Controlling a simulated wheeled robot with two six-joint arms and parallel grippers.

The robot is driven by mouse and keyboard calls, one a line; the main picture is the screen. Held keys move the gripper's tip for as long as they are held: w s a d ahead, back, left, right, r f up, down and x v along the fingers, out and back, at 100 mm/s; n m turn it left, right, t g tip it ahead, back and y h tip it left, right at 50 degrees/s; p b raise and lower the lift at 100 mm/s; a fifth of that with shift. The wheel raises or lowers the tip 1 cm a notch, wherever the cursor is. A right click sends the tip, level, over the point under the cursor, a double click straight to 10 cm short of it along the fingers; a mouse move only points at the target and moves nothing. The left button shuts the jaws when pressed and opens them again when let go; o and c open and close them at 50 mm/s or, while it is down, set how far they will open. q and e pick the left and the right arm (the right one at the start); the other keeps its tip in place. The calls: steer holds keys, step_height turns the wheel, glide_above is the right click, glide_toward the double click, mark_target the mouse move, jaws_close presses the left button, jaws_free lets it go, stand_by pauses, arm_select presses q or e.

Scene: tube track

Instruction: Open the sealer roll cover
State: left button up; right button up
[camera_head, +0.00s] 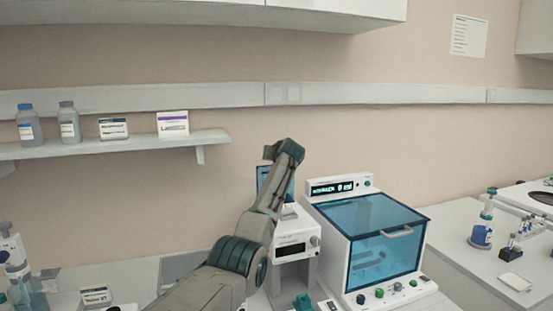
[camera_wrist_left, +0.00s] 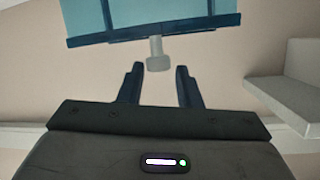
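The sealer (camera_head: 292,243) is a white machine with a small dark display, standing left of the large blue-windowed box. Its roll cover seems to be the translucent blue panel (camera_head: 263,178), mostly hidden behind my left arm. In the left wrist view, the blue cover (camera_wrist_left: 150,18) has a dark blue edge, and a pale grey knob (camera_wrist_left: 157,58) sticks out from it. My left gripper (camera_wrist_left: 159,68) is open, with the knob between the lines of its two fingertips. No finger contact shows. In the head view its fingers are hard to make out. My right gripper is out of view.
A white box with a blue window and handle (camera_head: 368,240) stands close right of the sealer. A wall shelf (camera_head: 120,145) with bottles and cartons is at the left. Small labware stands on the right bench (camera_head: 465,262).

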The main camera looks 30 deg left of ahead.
arm_select(q)
steer(key=shift+o, duration=0.7)
steer(key=shift+s, duration=0.1)
steer(key=shift+d+f, duration=0.1)
steer(key=shift+s+d+b, duration=0.45)
steer(key=shift+b, duration=0.15)
steer(key=b+v, duration=0.4)
steer(key=v, duration=0.5)
steer(key=shift+s+r, duration=0.25)
steer(key=shift+r, duration=0.25)
